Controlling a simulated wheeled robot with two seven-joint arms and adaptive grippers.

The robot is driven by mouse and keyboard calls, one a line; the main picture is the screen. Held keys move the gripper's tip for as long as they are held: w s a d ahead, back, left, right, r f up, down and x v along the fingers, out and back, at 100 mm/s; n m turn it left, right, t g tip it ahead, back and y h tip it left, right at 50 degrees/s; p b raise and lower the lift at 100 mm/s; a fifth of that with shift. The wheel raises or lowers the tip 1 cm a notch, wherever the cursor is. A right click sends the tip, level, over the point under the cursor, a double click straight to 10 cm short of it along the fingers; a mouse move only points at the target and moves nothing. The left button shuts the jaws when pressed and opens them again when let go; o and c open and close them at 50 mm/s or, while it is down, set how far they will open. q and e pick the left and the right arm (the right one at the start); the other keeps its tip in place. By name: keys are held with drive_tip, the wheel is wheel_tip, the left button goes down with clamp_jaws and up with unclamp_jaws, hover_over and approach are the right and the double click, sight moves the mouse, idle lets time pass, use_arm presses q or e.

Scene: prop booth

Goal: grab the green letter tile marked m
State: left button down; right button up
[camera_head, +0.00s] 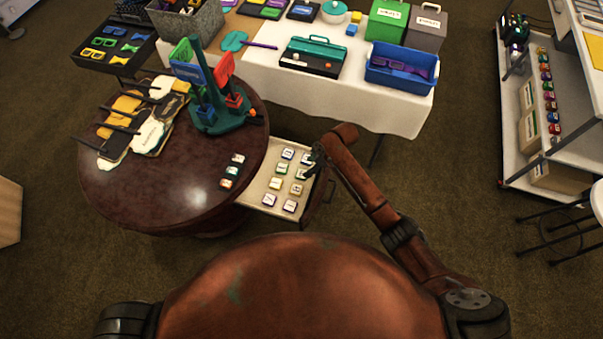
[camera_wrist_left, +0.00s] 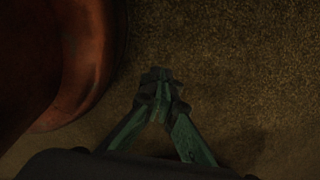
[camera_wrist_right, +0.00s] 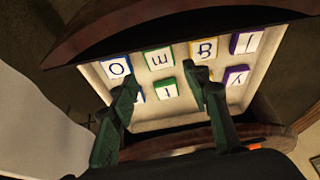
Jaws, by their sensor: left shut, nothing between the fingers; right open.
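The green letter tile marked m (camera_wrist_right: 158,58) lies face up in the open drawer (camera_head: 256,196), in the row nearer the round table; it also shows in the head view (camera_head: 281,169). A green tile marked t (camera_wrist_right: 166,88) lies in the row nearer me. My right gripper (camera_wrist_right: 161,78) is open and empty above the tiles, its fingertips on either side of the t and m column in the picture. In the head view the right gripper (camera_head: 312,164) is over the drawer's right side. My left gripper (camera_wrist_left: 157,78) is shut and empty above the carpet.
Blue O (camera_wrist_right: 118,67), yellow B (camera_wrist_right: 202,48) and purple tiles (camera_wrist_right: 235,76) share the drawer. The round table (camera_head: 185,205) overhangs its far edge and carries several tiles and a green holder (camera_head: 215,120). A white-clothed table (camera_head: 390,112) stands behind.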

drive_tip(key=shift+x, duration=0.95)
drive_tip(key=b+x, duration=0.1)
drive_tip(key=x, duration=0.3)
drive_tip(key=shift+d+f+b, duration=0.1)
drive_tip(key=shift+f+b, duration=0.2)
drive_tip(key=shift+b, duration=0.1)
drive_tip(key=shift+w+f, duration=0.1)
drive_tip(key=shift+f, duration=0.35)
use_arm(q)
wheel_tip(320, 180, down, 2)
drive_tip(key=shift+w+f, duration=0.1)
drive_tip(key=shift+w, duration=0.05)
use_arm(e)
drive_tip(key=shift+c, duration=0.2)
drive_tip(key=c, duration=0.7)
